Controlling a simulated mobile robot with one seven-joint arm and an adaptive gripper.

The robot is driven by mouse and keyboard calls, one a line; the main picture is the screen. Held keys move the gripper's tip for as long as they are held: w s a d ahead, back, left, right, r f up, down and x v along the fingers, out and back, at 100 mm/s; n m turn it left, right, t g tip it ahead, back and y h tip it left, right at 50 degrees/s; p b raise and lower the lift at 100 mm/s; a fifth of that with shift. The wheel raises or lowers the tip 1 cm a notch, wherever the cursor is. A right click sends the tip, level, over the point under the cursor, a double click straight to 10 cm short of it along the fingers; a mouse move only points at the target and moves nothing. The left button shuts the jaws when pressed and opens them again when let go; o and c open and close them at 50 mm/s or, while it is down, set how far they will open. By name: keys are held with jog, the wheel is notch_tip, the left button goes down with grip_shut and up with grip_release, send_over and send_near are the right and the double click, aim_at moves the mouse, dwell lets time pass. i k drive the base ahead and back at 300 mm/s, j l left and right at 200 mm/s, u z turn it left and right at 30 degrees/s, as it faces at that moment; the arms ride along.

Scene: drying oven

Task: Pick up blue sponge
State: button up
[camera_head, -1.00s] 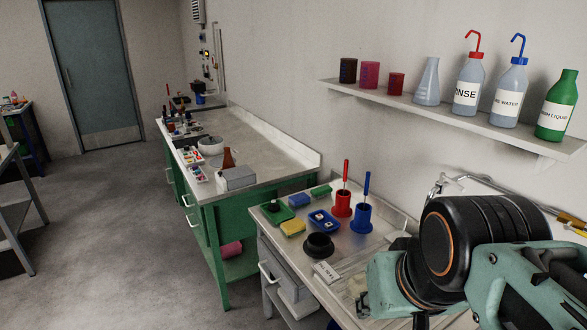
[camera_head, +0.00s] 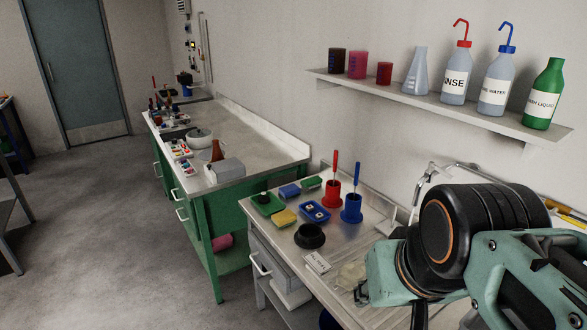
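The blue sponge (camera_head: 289,191) lies on the grey work surface at the back left of the near bench. A green sponge (camera_head: 312,183) is to its right and a yellow sponge (camera_head: 284,218) is in front of it. A blue tray (camera_head: 304,214) with small pale items lies in front and to the right. My arm fills the lower right of the picture, apart from the sponges. My gripper's fingers are not clearly visible, so I cannot tell their state.
A green tray (camera_head: 261,207) is left of the sponges. A black bowl (camera_head: 310,236) stands in front. Red (camera_head: 332,195) and blue (camera_head: 352,208) brush holders stand to the right. A shelf (camera_head: 430,104) with bottles runs above. Open floor (camera_head: 100,240) lies at the left.

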aim_at(287, 192)
jog(key=i+j+z, duration=0.15)
jog(key=z, duration=0.25)
jog(key=i+j+z, duration=0.1)
jog(key=z, duration=0.3)
jog(key=i+j+z, duration=0.2)
jog(key=j, duration=0.2)
jog(key=j+z, duration=0.2)
jog(key=j, duration=0.15)
jog(key=i+j+z, duration=0.1)
jog(key=j, duration=0.5)
jog(key=i+j, duration=0.15)
jog(key=j, duration=0.4)
jog(key=i+j+z, duration=0.15)
jog(key=j, duration=0.45)
jog(key=i+j+z, duration=0.1)
jog(key=j, duration=0.5)
jog(key=k+j, duration=0.1)
jog(key=j, duration=0.55)
jog(key=j+z, duration=0.15)
jog(key=j, duration=0.45)
jog(key=i+l+u, duration=0.15)
jog(key=i+l, duration=0.05)
